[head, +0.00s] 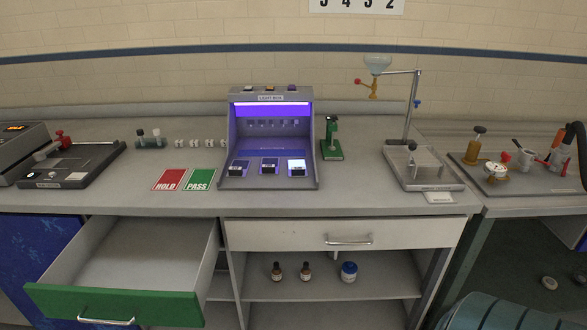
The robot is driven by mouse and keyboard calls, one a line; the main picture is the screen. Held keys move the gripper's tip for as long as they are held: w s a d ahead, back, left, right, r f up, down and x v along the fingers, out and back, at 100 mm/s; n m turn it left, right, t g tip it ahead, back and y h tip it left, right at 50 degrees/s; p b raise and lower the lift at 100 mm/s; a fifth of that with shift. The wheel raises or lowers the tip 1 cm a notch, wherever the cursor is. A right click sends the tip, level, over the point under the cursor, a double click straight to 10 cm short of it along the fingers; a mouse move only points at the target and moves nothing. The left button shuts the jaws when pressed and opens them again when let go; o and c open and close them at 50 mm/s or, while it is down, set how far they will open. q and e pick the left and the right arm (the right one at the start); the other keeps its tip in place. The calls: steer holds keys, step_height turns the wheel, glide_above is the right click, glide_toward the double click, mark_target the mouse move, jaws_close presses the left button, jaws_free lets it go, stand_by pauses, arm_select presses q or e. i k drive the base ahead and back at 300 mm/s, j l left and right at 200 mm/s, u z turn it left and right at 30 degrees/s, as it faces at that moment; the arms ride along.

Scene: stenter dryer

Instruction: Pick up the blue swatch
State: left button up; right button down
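No swatch can be picked out as blue for certain. Three small dark-framed pieces stand in a row on the front of the light box (233,140): a left one (239,168), a middle one (269,166) and a right one (297,168) with a bright face. The violet light tints them, so I cannot tell their true colours or whether they are swatches. Neither my left nor my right gripper shows in the head view.
A red HOLD card (169,179) and green PASS card (199,179) lie left of the box. A green-based device (332,150) and a funnel stand (412,110) are to its right. A green-fronted drawer (110,306) hangs open below.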

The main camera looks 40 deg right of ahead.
mark_target(296, 168)
steer(key=z, duration=1.35)
